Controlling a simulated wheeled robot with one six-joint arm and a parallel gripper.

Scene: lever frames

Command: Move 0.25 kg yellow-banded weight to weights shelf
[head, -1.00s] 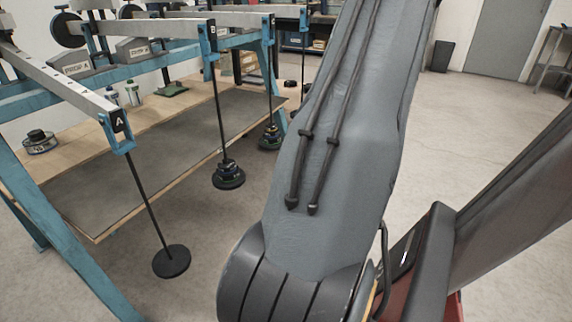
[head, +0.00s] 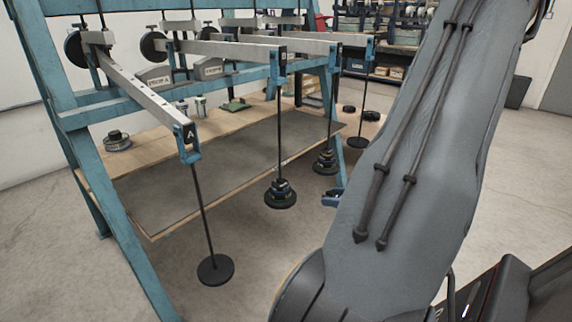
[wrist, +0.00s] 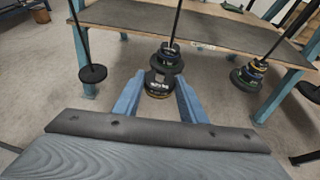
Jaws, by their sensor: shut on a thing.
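My gripper (wrist: 159,79) shows two blue fingers in the wrist view, shut on a dark round weight (wrist: 158,88) with a yellowish band low on its edge. In the head view only part of my gripper (head: 333,198) shows beside the arm, with a dark piece at its tip. It is right of the middle hanger's stack of discs (head: 281,194) and below the farther hanger's stack (head: 326,162). In the wrist view a hanger stack (wrist: 170,58) stands just beyond the held weight; I cannot tell whether they touch.
A blue frame carries several beams with hanging rods. The nearest rod ends in a bare black plate (head: 215,270). A wooden bench (head: 150,238) with a dark mat lies behind the rods. A rack (head: 385,53) with boxes stands at the back. Open floor lies at the right.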

